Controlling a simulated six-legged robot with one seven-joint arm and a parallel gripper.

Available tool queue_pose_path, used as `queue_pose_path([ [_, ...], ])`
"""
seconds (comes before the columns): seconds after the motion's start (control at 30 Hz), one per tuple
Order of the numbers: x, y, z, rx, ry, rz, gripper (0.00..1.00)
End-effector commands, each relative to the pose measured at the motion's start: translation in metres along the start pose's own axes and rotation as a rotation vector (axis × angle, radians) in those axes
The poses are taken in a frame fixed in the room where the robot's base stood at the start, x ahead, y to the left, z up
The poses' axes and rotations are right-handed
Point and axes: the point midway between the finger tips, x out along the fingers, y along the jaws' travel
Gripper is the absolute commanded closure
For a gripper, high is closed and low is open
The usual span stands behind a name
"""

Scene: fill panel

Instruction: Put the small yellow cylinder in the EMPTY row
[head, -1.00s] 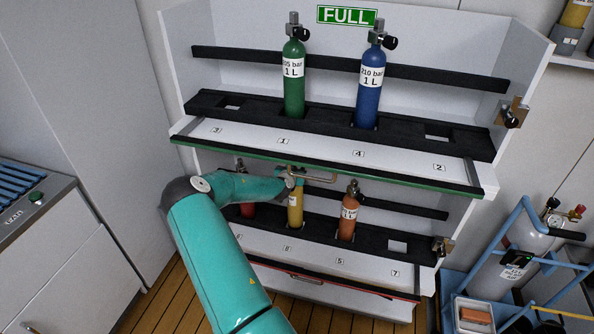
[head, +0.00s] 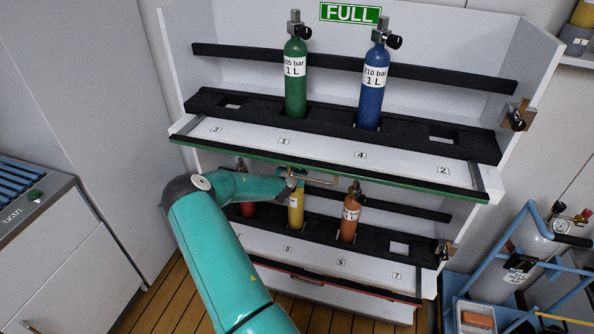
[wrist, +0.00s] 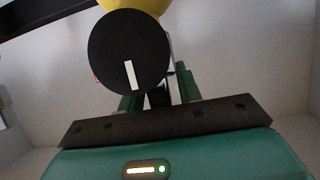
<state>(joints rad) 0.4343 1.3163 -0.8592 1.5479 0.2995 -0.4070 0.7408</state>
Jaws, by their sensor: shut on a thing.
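The small yellow cylinder (head: 296,209) stands upright at the lower row of the panel, behind label 8. Its lower end is at the black rack strip; I cannot tell whether it is fully seated in its slot. My gripper (head: 293,178) is shut on the top of the yellow cylinder, at its valve. In the wrist view a round black knob (wrist: 128,52) is in front of my gripper's fingers (wrist: 160,92), with part of the yellow cylinder (wrist: 137,5) at the top edge. The knob hides much of the grip.
An orange cylinder (head: 349,221) stands to the right and a red one (head: 247,209) to the left, partly behind my arm. Slot 7 (head: 398,248) is free. Green (head: 295,80) and blue (head: 371,90) cylinders stand above, under the FULL sign (head: 350,13). The upper shelf edge (head: 330,172) overhangs closely.

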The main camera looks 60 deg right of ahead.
Motion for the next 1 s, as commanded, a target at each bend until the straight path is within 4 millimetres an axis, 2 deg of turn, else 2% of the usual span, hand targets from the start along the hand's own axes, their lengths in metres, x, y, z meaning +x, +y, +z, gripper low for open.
queue_pose_path([
  [0.07, 0.001, 0.0, -0.004, 0.002, 0.008, -0.002, 1.0],
  [0.1, 0.001, 0.001, 0.001, 0.0, 0.0, 0.0, 0.6],
  [0.2, 0.002, 0.001, 0.001, 0.0, 0.0, 0.0, 0.44],
  [0.5, 0.002, 0.001, -0.001, 0.0, 0.0, 0.0, 0.44],
  [0.63, -0.008, 0.0, -0.002, 0.002, 0.0, -0.001, 0.44],
  [0.77, -0.029, -0.001, -0.002, 0.002, 0.0, -0.001, 0.44],
  [1.0, -0.081, 0.0, -0.002, 0.003, -0.001, 0.0, 0.44],
])
